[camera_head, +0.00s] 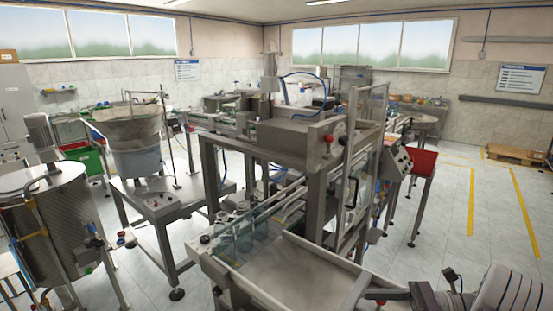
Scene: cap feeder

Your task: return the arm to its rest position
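My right arm comes in at the lower right corner. Its dark gripper (384,294) points left, at the right rim of the grey metal tray (290,268) of the capping machine. A small red part shows at its tip. It is too small and dark to tell whether its fingers are apart or closed, or whether it touches the rim. No held object can be made out. My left arm and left gripper are not in view.
The capping machine (313,135) fills the middle, with clear containers (228,240) on its conveyor. A bowl feeder (133,125) stands left, and a steel tank (60,225) is at the left edge. A red bin (422,162) sits right. Floor (455,215) at right is open.

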